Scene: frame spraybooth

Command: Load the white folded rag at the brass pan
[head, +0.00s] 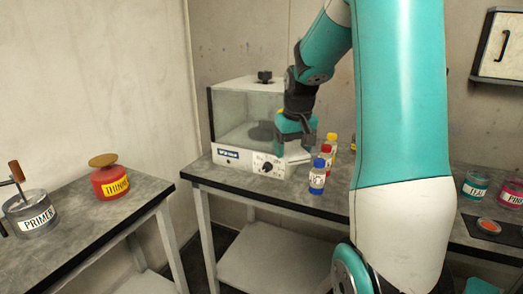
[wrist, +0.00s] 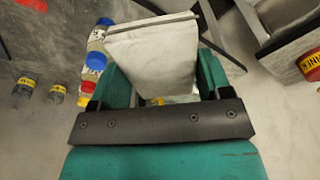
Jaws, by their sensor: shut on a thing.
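The white folded rag (wrist: 152,50) is clamped between the two green fingers of my gripper (wrist: 152,85) in the wrist view. In the head view my gripper (head: 295,142) hangs over the middle table, in front of the clear-sided box, and the pale rag (head: 296,156) shows only partly below it. The brass pan (head: 103,160) tops the red THINNER can (head: 112,183) on the left table, well to the left of my gripper. Part of the red can (wrist: 310,66) shows at the right edge of the wrist view; the pan is not clear there.
Small bottles with blue (head: 317,176), red and yellow caps stand close right of my gripper. The clear-sided box (head: 238,122) stands behind it. A PRIMER jar (head: 31,212) with a brush is left of the red can. A gap separates the two tables.

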